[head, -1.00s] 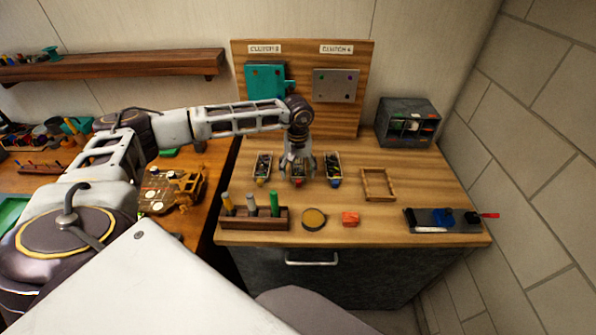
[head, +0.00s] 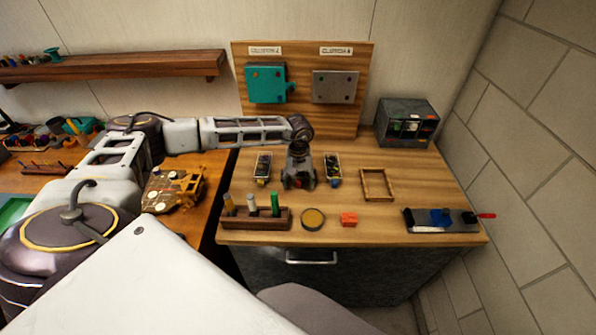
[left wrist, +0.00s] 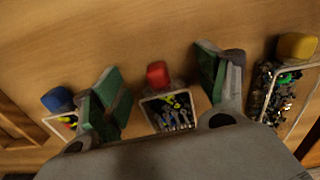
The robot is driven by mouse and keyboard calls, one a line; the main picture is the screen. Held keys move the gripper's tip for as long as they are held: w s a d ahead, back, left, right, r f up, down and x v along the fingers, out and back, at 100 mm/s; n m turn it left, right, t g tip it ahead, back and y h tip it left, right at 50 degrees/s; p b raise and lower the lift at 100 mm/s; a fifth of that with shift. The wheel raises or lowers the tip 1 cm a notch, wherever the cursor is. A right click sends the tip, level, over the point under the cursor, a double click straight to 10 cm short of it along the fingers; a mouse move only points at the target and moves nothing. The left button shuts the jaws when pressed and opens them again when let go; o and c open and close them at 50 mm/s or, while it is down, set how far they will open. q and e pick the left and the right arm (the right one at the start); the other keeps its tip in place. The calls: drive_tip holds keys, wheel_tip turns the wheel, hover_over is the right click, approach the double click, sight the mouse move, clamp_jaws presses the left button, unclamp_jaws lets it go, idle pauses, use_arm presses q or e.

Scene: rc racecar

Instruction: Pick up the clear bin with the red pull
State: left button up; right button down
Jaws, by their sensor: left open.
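The clear bin with the red pull (left wrist: 168,112) shows in the left wrist view, between the fingers of my open left gripper (left wrist: 160,88). It holds small dark and yellow parts, and its red pull (left wrist: 157,75) points away from the palm. The fingers stand apart on either side of it; I cannot tell whether they touch it. In the head view my left gripper (head: 298,176) points down at the bench and mostly hides this bin. Neighbouring clear bins have a yellow pull (head: 262,181) on the left and a blue pull (head: 334,183) on the right. My right gripper is out of view.
On the wooden bench are a tool block (head: 255,218), a round tin (head: 313,219), a red block (head: 349,219), an empty wooden frame (head: 377,184) and a dark fixture (head: 442,220). A grey cabinet (head: 406,122) stands at the back right. The neighbouring bins are close.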

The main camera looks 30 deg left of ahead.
use_arm(q)
drive_tip(key=c, duration=1.1)
drive_tip(key=shift+c, duration=0.6)
drive_tip(key=shift+r, duration=0.1)
drive_tip(key=shift+r+b, duration=1)
drive_tip(key=shift+r, duration=3.95)
drive_tip(key=shift+d, duration=0.1)
